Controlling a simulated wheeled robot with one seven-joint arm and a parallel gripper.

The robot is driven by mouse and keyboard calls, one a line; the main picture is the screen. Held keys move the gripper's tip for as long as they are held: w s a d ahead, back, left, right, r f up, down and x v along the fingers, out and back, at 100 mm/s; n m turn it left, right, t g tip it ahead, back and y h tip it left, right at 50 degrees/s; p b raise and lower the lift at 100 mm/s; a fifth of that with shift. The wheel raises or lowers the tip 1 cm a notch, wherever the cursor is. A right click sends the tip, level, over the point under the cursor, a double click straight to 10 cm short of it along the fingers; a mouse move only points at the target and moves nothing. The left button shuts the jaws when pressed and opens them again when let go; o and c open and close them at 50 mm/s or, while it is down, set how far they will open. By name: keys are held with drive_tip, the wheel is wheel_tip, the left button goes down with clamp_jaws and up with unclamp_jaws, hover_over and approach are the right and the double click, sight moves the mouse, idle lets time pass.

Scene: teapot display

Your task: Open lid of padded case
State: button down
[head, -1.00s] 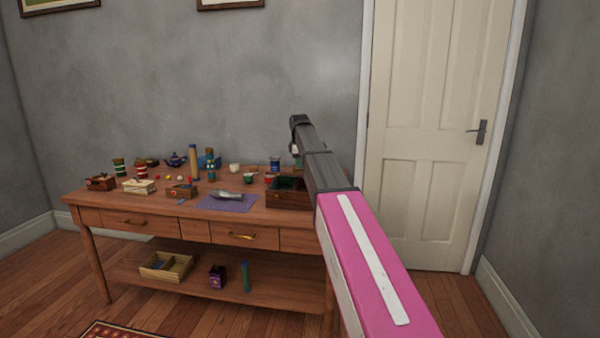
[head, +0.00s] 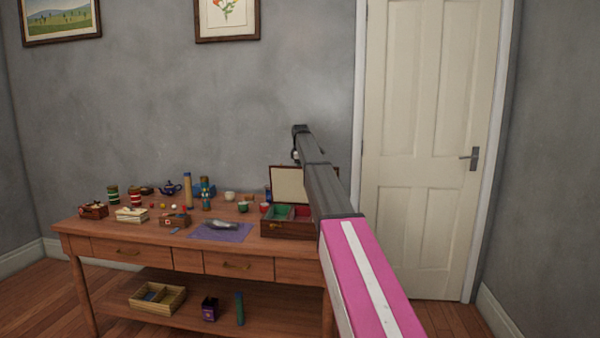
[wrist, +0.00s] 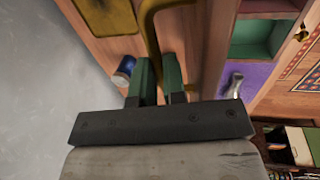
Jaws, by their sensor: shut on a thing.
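The padded case (head: 289,230) stands on the right part of the table. Its lid (head: 288,187) stands up at the rear, with a cream inner face. Green and red padded compartments are open to view, and the wrist view shows a green one (wrist: 255,38). My gripper's green fingers (wrist: 158,60) are closed around a curved gold strip (wrist: 152,35), which seems to belong to the lid. In the head view the fingers are hidden behind the lid and my arm.
The table (head: 105,240) holds several small items, including a grey object (head: 222,225) on a purple mat (head: 240,237) left of the case. A blue cylinder (wrist: 125,68) stands close to my fingers. A door (head: 430,150) is at the right.

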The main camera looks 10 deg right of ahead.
drive_tip(key=w+d+f+g, duration=0.2)
drive_tip(key=w, duration=0.6)
drive_tip(key=shift+d+f+g+y, duration=0.25)
drive_tip(key=shift+d+g+y, duration=0.05)
drive_tip(key=shift+y, duration=0.1)
drive_tip(key=shift+w+d+f, duration=0.1)
drive_tip(key=shift+w, duration=0.1)
drive_tip(key=c, duration=1.2)
unclamp_jaws()
drive_tip(key=shift+w+f, duration=0.1)
drive_tip(key=shift+w, duration=0.05)
drive_tip(key=shift+s, duration=0.3)
